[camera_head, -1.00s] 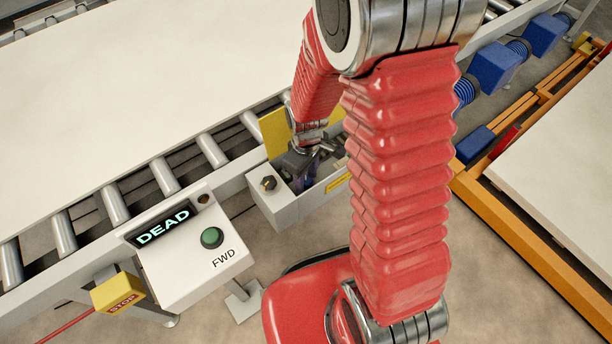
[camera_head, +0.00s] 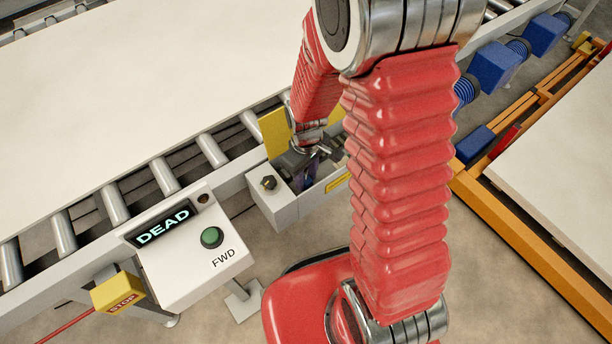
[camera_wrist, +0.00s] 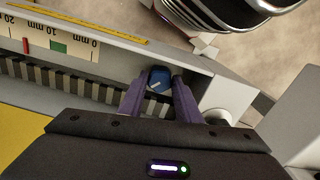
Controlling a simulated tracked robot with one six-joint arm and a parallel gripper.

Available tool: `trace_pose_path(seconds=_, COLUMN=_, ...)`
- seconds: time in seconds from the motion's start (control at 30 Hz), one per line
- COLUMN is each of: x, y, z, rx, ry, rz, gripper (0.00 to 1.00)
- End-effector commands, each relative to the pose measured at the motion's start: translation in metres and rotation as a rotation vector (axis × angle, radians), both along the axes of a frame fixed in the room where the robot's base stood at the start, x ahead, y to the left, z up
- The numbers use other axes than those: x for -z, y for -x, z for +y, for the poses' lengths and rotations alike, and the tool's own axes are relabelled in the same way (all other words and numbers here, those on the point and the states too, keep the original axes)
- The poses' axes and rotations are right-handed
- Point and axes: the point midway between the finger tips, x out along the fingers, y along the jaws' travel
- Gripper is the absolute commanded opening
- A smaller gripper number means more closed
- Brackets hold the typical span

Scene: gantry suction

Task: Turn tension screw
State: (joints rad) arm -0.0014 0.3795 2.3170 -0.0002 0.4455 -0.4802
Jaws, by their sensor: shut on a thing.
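The tension screw shows in the wrist view as a small blue head (camera_wrist: 159,76) with a light mark on it, inside a grey open box. My gripper (camera_wrist: 158,88) has its two purple fingers shut on this head, one on each side. In the head view my gripper (camera_head: 306,181) reaches down into the grey box (camera_head: 287,213) at the conveyor's side, and the screw itself cannot be made out there. A scale with mm marks (camera_wrist: 52,38) lies along the box, with a green band and a red pointer (camera_wrist: 26,46). A toothed strip (camera_wrist: 60,80) runs beside it.
A yellow plate (camera_head: 274,133) stands up behind the box. A dark knob (camera_head: 268,183) sits on its near end. To the left is a panel (camera_head: 196,260) with a DEAD display, a green FWD button and a yellow STOP box (camera_head: 118,292). Conveyor rollers run behind.

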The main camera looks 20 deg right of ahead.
Motion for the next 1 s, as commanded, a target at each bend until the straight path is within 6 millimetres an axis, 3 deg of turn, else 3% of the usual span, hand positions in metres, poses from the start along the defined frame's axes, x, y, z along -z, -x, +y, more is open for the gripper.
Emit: trace_pose_path(seconds=1.0, x=-0.0005, y=-0.0009, z=-0.0004, rx=0.9, ry=-0.001, rz=-0.002, gripper=0.08)
